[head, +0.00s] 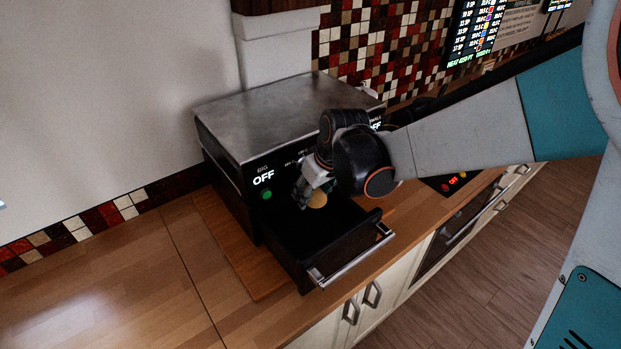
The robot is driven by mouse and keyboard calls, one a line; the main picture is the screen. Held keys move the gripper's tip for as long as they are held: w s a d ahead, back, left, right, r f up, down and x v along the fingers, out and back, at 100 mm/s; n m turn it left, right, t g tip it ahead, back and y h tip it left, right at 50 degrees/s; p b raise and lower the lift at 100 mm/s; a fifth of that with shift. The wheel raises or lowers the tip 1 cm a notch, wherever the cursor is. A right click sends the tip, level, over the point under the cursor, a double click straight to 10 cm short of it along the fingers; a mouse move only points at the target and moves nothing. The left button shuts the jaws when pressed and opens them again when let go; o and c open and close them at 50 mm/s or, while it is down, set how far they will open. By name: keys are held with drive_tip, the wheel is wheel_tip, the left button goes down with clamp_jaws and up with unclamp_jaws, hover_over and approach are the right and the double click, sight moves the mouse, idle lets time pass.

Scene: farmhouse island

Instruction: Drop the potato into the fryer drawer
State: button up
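The fryer (290,112) is a black box with a steel top on the wooden counter, and its front shows "OFF" and a green light. Its black drawer (298,238) is pulled out at the front, with a metal handle along its front edge. The potato (317,200) is a small tan patch at the back of the drawer area, right beside my gripper's fingers. My gripper (308,194) points down over the rear part of the drawer, close to the fryer's front. My wrist hides much of the fingers, so I cannot tell whether they grip the potato or whether it touches the drawer floor.
A wooden board (225,240) lies under the fryer. The counter (110,285) to the left is clear. A tiled wall stands behind. An appliance with red lights (452,182) is to the right, partly behind my arm. Cabinet handles (372,294) show below the counter.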

sight(322, 205)
drive_tip(key=shift+f+b, duration=3.75)
drive_tip(key=shift+f, duration=1.3)
drive_tip(key=shift+f+b, duration=0.4)
drive_tip(key=shift+f, duration=0.1)
drive_tip(key=shift+s+f, duration=0.2)
drive_tip(key=shift+f, duration=0.1)
drive_tip(key=o, duration=1.2)
drive_tip(key=shift+b, duration=0.3)
drive_tip(key=shift+c, duration=0.2)
drive_tip(key=v, duration=1.2)
drive_tip(key=shift+w+r, duration=0.1)
drive_tip(key=shift+r, duration=0.25)
